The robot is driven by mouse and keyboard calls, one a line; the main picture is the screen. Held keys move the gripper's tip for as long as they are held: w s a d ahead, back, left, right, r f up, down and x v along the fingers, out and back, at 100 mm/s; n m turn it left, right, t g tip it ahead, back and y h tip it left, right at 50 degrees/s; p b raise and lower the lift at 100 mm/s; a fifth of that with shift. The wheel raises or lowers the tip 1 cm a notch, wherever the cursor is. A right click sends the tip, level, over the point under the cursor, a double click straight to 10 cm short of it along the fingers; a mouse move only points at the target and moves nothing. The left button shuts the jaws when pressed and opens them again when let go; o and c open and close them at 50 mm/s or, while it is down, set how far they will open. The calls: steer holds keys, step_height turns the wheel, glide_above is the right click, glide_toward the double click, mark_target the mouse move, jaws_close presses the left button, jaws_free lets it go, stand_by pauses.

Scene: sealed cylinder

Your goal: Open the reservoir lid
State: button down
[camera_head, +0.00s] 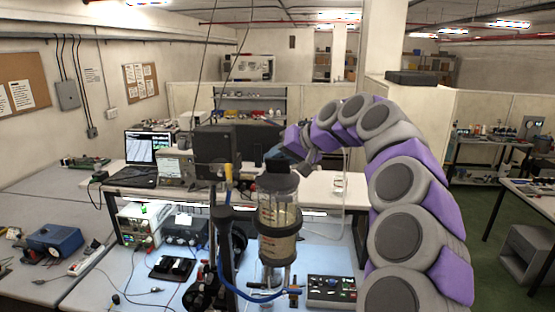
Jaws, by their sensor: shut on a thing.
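The reservoir (279,222) is a clear upright cylinder with dark bands and a yellowish label or content, standing at the middle of the near bench. Its dark lid (279,181) sits on top, with a black raised part (279,166) above it. My purple and grey arm arches in from the right. My gripper (284,161) is at the top of the reservoir, shut on the lid's raised part. The fingertips are small and dark here, so the exact contact is hard to see.
A black post (225,250) and a blue hose (237,288) stand close at the reservoir's left. A box with knobs (331,291) lies to its lower right. The blue bench top has some free room.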

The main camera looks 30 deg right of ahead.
steer(key=shift+w+d+g, duration=0.15)
steer(key=shift+g, duration=0.15)
steer(key=shift+w+d+f+m+g+y, duration=0.1)
steer(key=shift+w+d+m+g+y, duration=0.15)
steer(key=shift+m+g+y, duration=0.35)
stand_by(0.4)
stand_by(0.4)
steer(key=c, duration=1)
jaws_free()
steer(key=shift+c, duration=0.2)
steer(key=shift+o, duration=0.8)
steer(key=shift+w+a, duration=0.1)
steer(key=shift+f, duration=0.1)
